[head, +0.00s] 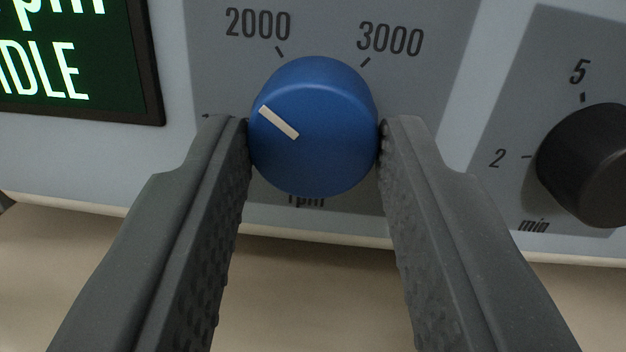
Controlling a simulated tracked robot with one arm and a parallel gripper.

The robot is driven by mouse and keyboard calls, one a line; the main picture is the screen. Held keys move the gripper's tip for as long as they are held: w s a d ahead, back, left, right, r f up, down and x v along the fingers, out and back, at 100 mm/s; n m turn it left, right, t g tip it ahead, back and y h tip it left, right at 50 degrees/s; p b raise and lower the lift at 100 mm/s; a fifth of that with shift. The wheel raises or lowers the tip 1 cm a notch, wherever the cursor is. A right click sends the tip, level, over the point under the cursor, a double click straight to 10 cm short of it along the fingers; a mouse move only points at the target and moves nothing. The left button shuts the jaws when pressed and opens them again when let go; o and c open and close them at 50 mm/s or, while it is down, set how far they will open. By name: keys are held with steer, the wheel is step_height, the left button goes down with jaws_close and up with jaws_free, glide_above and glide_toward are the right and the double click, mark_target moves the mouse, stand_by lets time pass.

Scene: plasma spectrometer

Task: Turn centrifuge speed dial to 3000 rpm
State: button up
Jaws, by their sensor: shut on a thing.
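The blue speed dial (322,140) is on the centrifuge's front panel (420,70) in the head view, with "rpm" printed under it. Its white pointer line (279,122) points to the upper left, left of the 2000 mark (279,51). The 3000 mark (365,62) is at the dial's upper right. My gripper (315,132) is shut on the dial, one finger touching its left side and the other its right side. The fingers hide the panel on both sides of the dial, including most of any lower marks.
A black dial (590,165) labelled "min", with marks 2 and 5, is to the right. A dark display (75,60) reading "IDLE" in pale letters is at the upper left. Below the panel's lower edge is a plain beige surface (320,300).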

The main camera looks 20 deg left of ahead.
steer(key=m+p, duration=0.1)
steer(key=m, duration=0.1)
steer(key=m+p, duration=0.2)
steer(key=m, duration=0.1)
steer(key=shift+a+f+h, duration=0.1)
steer(key=shift+a+h, duration=0.1)
steer(key=shift+h, duration=0.2)
steer(key=m+p, duration=0.1)
steer(key=m, duration=0.4)
steer(key=shift+t, duration=0.3)
steer(key=m+h, duration=0.1)
steer(key=m, duration=0.4)
steer(key=shift+s+a, duration=0.1)
steer(key=shift+a, duration=0.05)
steer(key=shift+m+h+b, duration=0.4)
steer(key=shift+m+b, duration=0.35)
steer(key=shift+m, duration=1.45)
steer(key=o, duration=1)
